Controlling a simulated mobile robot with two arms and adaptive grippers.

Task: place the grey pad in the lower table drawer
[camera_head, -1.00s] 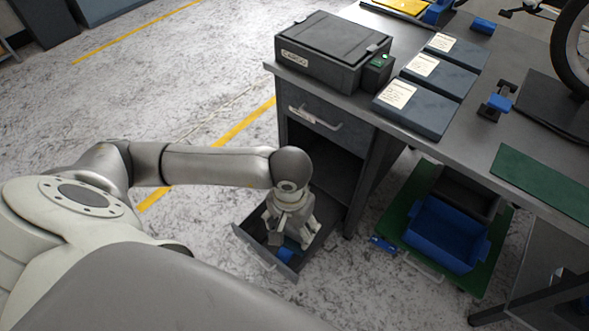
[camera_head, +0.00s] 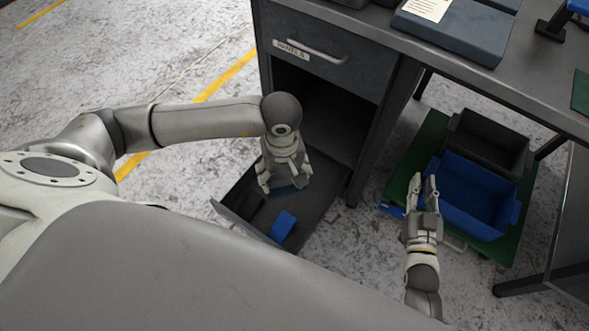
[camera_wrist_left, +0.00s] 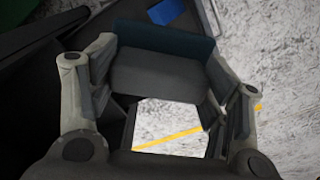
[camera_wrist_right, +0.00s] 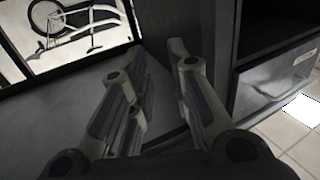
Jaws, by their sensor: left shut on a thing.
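The lower drawer (camera_head: 325,190) of the table is pulled out near the floor, under the labelled upper drawer (camera_head: 310,42). My left gripper (camera_head: 284,184) is over the open lower drawer, pointing down. In the left wrist view, my left gripper (camera_wrist_left: 165,85) is shut on the grey pad (camera_wrist_left: 155,75), a grey block with a dark teal strip along its far edge. In the head view the pad is mostly hidden by the fingers. My right gripper (camera_head: 425,182) is open and empty, in front of the blue bin.
A blue bin (camera_head: 470,195) and a dark bin (camera_head: 490,145) stand on a green platform (camera_head: 527,205) at right.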

